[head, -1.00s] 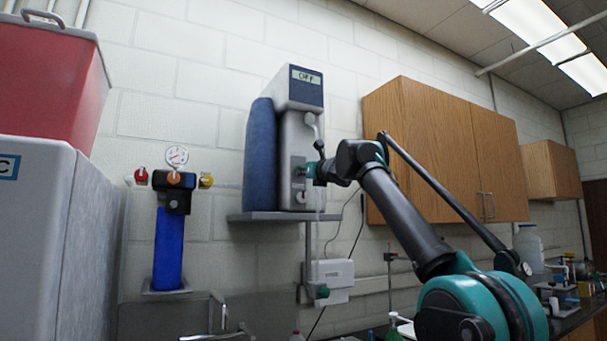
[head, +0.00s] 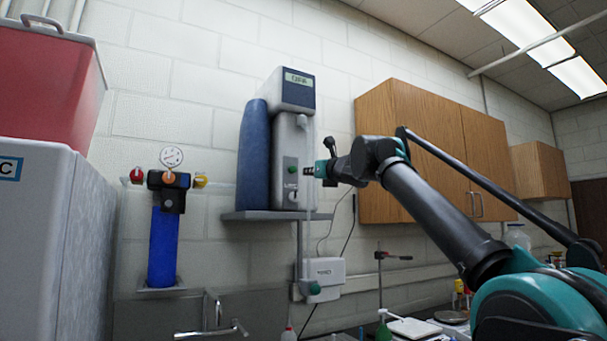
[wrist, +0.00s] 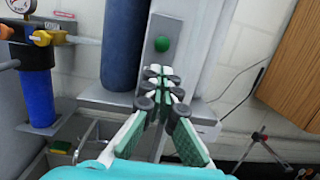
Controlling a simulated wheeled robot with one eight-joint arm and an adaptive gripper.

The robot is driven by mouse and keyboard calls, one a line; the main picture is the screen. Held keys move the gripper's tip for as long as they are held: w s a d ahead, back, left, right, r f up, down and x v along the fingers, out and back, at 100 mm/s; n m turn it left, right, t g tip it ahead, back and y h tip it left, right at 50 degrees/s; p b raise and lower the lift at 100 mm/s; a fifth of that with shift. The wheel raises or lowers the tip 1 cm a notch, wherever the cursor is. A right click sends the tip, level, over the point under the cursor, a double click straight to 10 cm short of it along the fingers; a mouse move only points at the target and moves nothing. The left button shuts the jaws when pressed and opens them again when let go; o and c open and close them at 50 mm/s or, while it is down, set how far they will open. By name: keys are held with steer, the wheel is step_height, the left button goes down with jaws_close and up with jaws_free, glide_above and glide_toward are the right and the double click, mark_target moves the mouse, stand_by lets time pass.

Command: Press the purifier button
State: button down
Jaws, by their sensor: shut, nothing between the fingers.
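The purifier (head: 296,135) is a tall grey-white unit with a dark blue top panel and a small display (head: 298,79), whose text is too blurred to read surely. Its round green button (head: 290,164) is on the front face, and it also shows in the wrist view (wrist: 162,44). My gripper (head: 309,171) is just right of the button in the head view, apart from it. In the wrist view its shut, empty fingertips (wrist: 159,72) point at the front face, a little below the button. The exact gap is hard to tell.
A blue cylinder (head: 253,155) stands left of the purifier on a grey wall shelf (head: 262,216). A blue filter with coloured valves (head: 163,240) hangs further left. Wooden cabinets (head: 425,150) are on the wall at right. A white box (head: 325,272) is below the shelf.

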steer(key=shift+v, duration=1.6)
steer(key=w+d+f+m+h, duration=0.2)
steer(key=d+f+m+h, duration=0.2)
steer(key=d+f+m, duration=0.45)
steer(key=w+d+f+m+h, duration=0.25)
steer(key=f+m, duration=0.25)
steer(key=f, duration=0.6)
steer(key=w+d+f+m+h, duration=0.1)
steer(key=d+f+m+h, duration=0.3)
steer(key=d+f+m, duration=0.45)
steer(key=s+d+f+m+g+h, duration=0.1)
steer(key=s+f+m+g, duration=0.1)
steer(key=f, duration=0.5)
steer(key=s+d+f+m+g, duration=0.1)
steer(key=s+d+f+m, duration=0.15)
steer(key=f, duration=0.55)
steer(key=s+d+f+m+g+h, duration=0.1)
steer(key=s+f+m+g, duration=0.15)
steer(key=f, duration=0.45)
steer(key=s+f+m+g+y, duration=0.2)
steer(key=s+f+m+g, duration=0.4)
steer(key=s+f, duration=2.3)
step_height(320, 180, down, 3)
steer(key=m, duration=0.7)
steer(key=shift+m+g, duration=0.3)
steer(key=shift+g, duration=0.05)
steer(key=shift+w, duration=0.1)
